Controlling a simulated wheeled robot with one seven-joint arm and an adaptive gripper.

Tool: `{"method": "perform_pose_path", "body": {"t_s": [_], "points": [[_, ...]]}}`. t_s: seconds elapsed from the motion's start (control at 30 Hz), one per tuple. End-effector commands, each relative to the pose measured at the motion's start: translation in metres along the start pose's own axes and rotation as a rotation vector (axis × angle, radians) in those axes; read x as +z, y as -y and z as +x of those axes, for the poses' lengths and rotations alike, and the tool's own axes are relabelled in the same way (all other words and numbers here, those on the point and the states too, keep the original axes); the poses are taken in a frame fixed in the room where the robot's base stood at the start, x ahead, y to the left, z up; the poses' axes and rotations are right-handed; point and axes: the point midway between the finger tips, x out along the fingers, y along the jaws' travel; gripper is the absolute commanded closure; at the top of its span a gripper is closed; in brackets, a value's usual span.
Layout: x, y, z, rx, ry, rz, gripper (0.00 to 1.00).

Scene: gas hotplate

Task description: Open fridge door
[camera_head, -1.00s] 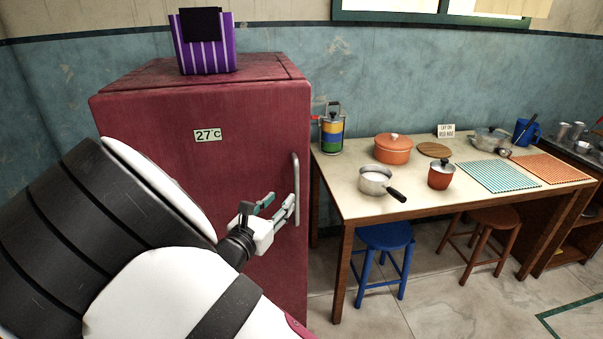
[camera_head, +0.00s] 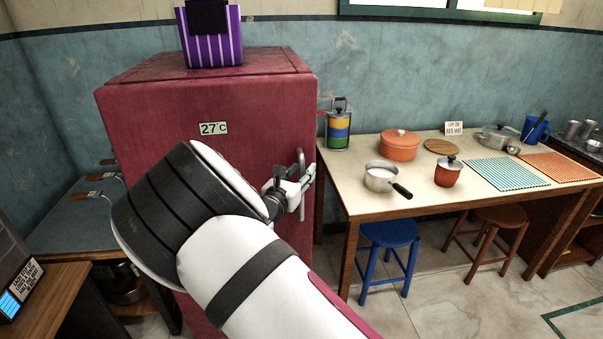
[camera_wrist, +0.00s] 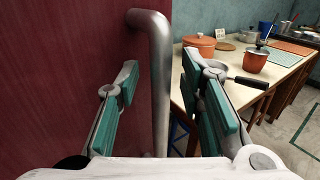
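The red fridge (camera_head: 140,130) stands at the left with its door closed against the body. Its vertical metal handle (camera_head: 302,158) is on the right side of the door. The handle also shows in the wrist view (camera_wrist: 160,80), running down between my two fingers. My gripper (camera_head: 305,172) is at the handle; in the wrist view my gripper (camera_wrist: 165,95) is open, with green pads on either side of the bar. Gaps show between the pads and the bar. The lower end of the handle is hidden behind my gripper's palm in the wrist view.
A wooden table (camera_head: 345,180) with pots, a canister (camera_head: 338,130) and mats stands close to the right of the fridge. A blue stool (camera_head: 390,235) and a brown stool (camera_head: 500,220) are under it. A purple striped bag (camera_head: 212,45) sits on the fridge. Floor is clear at right front.

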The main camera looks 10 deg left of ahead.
Motion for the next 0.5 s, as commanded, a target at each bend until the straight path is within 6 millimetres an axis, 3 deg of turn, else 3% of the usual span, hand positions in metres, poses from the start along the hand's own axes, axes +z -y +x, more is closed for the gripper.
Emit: {"method": "perform_pose_path", "body": {"t_s": [0.33,0.5], "points": [[-0.0001,0.0006,0.0045,-0.001,-0.001,0.000,0.65],[0.0000,0.0005,0.0043,-0.001,0.000,0.000,1.00]]}}
